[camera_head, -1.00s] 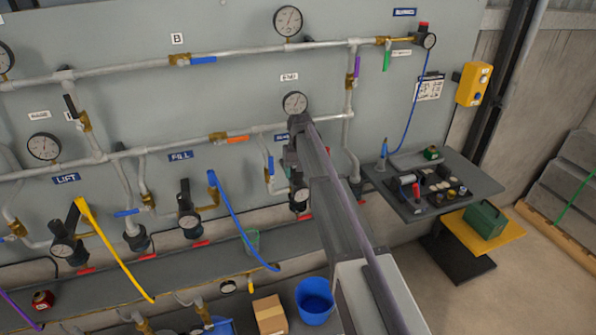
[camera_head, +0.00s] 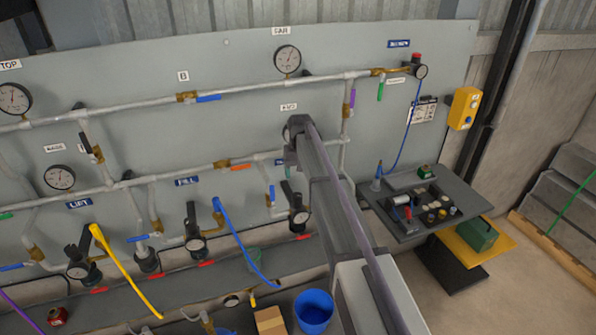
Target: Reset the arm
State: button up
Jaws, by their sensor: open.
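My arm reaches from the bottom of the picture up toward the grey pipe panel (camera_head: 235,130). My gripper (camera_head: 290,158) shows only in small part at the arm's far end, beside the arm's left edge. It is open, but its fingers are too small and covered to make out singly. I see nothing held in it. The arm's end covers most of a gauge in the middle of the panel. Whether the gripper touches the panel or its pipes cannot be told.
Pipes, gauges and valve handles crowd the panel around the arm. A blue hose (camera_head: 241,240) hangs left of it. A blue bucket (camera_head: 314,308) and cardboard box (camera_head: 269,321) stand below. At right are a grey table (camera_head: 468,193) with small parts and a yellow control box (camera_head: 464,108).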

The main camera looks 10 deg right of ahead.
jog(key=s+f+b, duration=0.2)
jog(key=s, duration=3.4)
jog(key=shift+s+a+f, duration=0.2)
